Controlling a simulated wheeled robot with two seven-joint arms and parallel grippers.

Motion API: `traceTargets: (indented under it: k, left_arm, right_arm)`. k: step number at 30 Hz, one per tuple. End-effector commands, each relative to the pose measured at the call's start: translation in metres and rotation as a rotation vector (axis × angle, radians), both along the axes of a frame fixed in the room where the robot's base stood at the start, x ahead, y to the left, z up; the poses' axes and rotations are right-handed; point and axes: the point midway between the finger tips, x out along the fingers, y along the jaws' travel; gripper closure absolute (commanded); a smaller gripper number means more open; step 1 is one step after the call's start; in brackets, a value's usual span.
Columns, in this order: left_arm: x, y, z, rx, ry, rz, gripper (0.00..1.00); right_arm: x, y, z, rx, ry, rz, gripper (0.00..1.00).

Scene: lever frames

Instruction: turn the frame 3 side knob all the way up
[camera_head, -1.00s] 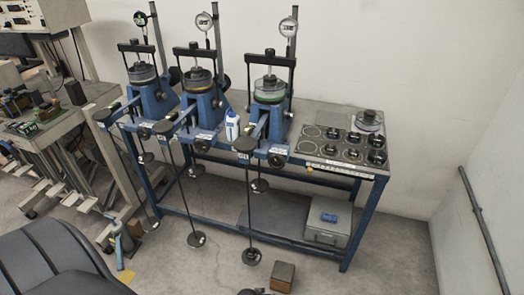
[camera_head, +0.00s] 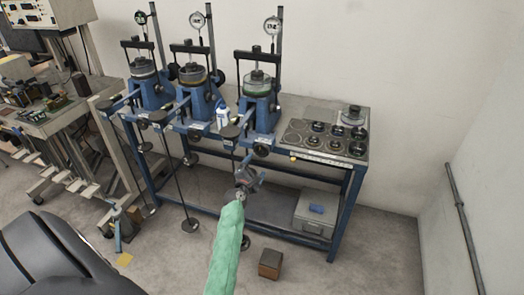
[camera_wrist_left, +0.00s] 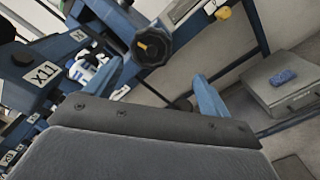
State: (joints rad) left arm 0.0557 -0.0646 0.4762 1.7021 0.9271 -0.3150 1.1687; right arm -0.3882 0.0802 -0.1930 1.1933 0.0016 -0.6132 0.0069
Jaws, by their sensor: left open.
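The rightmost lever frame (camera_head: 258,112), third from the left, is blue and stands on the bench. Its side knob (camera_head: 261,150) is round and black, low on its front; in the left wrist view the knob (camera_wrist_left: 152,46) is large, with an orange mark at its hub. My left gripper (camera_head: 248,178) is just below the knob in the head view, at the end of my green-sleeved arm. In the left wrist view its two blue fingers (camera_wrist_left: 158,74) are spread and empty, with the knob beyond and between them, apart from them. My right gripper is not in view.
Two similar lever frames (camera_head: 195,100) stand to the left, with hanging rods and weights. A grey box (camera_head: 313,217) sits on the lower shelf, and a brown block (camera_head: 270,264) on the floor.

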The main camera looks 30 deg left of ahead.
Motion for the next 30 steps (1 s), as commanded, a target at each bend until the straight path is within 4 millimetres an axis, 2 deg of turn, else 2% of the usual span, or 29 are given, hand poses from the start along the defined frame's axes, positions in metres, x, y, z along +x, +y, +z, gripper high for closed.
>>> traceTargets:
  k: [3, 8, 12, 19, 22, 30]
  left_arm:
    - [0.002, 0.007, 0.009, -0.031, -0.028, 0.015, 0.18]
    - [0.012, 0.010, 0.010, -0.035, -0.031, 0.017, 0.18]
    - [0.027, 0.014, 0.010, -0.034, -0.031, 0.016, 0.18]
    - [0.054, 0.020, 0.009, -0.033, -0.029, 0.016, 0.18]
    - [0.066, 0.022, 0.008, -0.033, -0.029, 0.016, 0.18]
    - [0.097, 0.030, 0.008, -0.032, -0.029, 0.016, 0.18]
  right_arm:
    - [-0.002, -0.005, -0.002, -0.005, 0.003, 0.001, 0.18]
    - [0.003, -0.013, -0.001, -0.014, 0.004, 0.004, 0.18]
    - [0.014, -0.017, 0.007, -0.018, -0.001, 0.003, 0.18]
    - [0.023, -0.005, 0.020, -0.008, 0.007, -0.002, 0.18]
    - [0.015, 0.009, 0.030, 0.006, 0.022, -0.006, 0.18]
    - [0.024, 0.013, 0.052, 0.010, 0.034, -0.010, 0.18]
